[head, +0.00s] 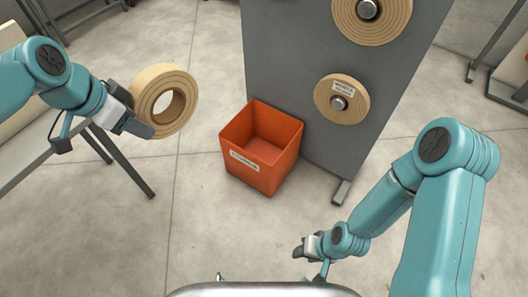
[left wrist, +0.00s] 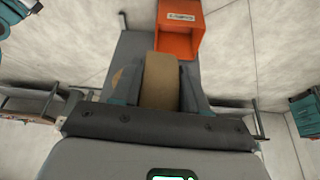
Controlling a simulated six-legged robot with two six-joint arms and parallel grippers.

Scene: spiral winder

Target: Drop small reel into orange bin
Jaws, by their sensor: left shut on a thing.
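A small tan reel (head: 166,101) with a round hole is held in my left gripper (head: 134,122), to the left of the orange bin and above the floor. In the left wrist view the reel (left wrist: 161,82) sits between the two fingers, which are shut on it. The orange bin (head: 240,168) stands open-topped and apparently empty on the floor, with a white label on its front. It also shows beyond the reel in the left wrist view (left wrist: 180,43). My right gripper (head: 303,250) is low near the bottom centre; its finger opening is too small to tell.
A grey upright panel (head: 285,60) stands just behind the bin. It carries two tan reels on spindles, an upper one (head: 372,30) and a lower labelled one (head: 341,100). A table with grey legs (head: 128,165) is at left. The floor between table and bin is clear.

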